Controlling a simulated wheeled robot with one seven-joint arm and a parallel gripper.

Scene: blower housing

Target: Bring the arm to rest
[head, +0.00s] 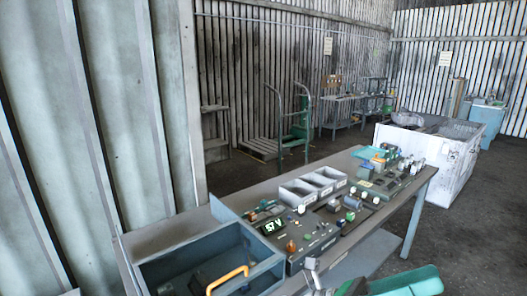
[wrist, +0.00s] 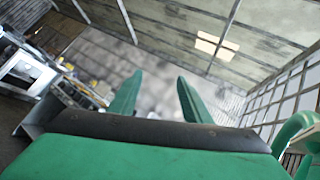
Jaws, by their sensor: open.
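My gripper shows in the wrist view (wrist: 158,98) with two green fingers standing well apart and nothing between them. Behind the fingers the wrist view shows corrugated wall and a bright lit panel, tilted. In the head view a green part of my arm is at the bottom right edge, beside the front of the workbench; the fingertips cannot be made out there. The workbench (head: 415,205) runs from the lower left to the middle right, apart from the gripper as far as the frames show.
On the bench are a blue-grey bin (head: 160,268) with an orange handle, a control box (head: 318,245) with a lit display, and small grey trays (head: 298,193). A white crate (head: 440,160) stands behind the bench. A corrugated wall (head: 90,110) rises at left. Floor is clear at right.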

